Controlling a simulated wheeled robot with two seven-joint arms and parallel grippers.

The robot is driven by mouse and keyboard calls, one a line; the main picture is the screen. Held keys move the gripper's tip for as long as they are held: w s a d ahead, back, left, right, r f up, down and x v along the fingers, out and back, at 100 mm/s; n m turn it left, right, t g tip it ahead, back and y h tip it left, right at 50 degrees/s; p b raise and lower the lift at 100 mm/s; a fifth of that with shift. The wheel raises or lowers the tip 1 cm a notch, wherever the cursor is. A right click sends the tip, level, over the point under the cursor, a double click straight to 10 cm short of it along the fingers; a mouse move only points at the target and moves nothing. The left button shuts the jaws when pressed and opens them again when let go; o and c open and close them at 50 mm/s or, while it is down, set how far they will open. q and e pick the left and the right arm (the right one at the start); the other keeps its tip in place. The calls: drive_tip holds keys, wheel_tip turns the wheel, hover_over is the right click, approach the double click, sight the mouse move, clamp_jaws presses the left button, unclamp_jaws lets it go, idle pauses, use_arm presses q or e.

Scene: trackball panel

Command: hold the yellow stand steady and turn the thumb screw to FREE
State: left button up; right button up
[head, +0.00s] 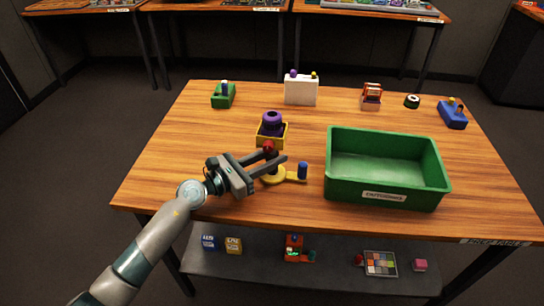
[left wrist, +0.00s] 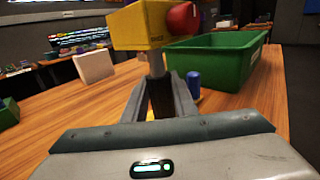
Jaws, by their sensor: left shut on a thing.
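The yellow stand stands near the table's middle, its yellow head (head: 262,138) topped by a purple ball (head: 271,119). A red thumb screw (head: 269,146) is on the head's side facing me. Below are a round yellow base (head: 273,177) and an arm with a blue peg (head: 303,170). My left gripper (head: 282,157) reaches in from the left, below the head. In the left wrist view the yellow head (left wrist: 138,27) and red screw (left wrist: 181,20) are above the fingers, which are shut on the stand's grey post (left wrist: 156,63). Screw markings are unreadable. My right gripper is out of view.
A green bin (head: 386,197) stands close right of the stand. A green block (head: 223,96), a white box (head: 301,91), a red-and-white item (head: 372,96), a small round item (head: 412,101) and a blue block (head: 452,114) line the back. The table's front left is clear.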

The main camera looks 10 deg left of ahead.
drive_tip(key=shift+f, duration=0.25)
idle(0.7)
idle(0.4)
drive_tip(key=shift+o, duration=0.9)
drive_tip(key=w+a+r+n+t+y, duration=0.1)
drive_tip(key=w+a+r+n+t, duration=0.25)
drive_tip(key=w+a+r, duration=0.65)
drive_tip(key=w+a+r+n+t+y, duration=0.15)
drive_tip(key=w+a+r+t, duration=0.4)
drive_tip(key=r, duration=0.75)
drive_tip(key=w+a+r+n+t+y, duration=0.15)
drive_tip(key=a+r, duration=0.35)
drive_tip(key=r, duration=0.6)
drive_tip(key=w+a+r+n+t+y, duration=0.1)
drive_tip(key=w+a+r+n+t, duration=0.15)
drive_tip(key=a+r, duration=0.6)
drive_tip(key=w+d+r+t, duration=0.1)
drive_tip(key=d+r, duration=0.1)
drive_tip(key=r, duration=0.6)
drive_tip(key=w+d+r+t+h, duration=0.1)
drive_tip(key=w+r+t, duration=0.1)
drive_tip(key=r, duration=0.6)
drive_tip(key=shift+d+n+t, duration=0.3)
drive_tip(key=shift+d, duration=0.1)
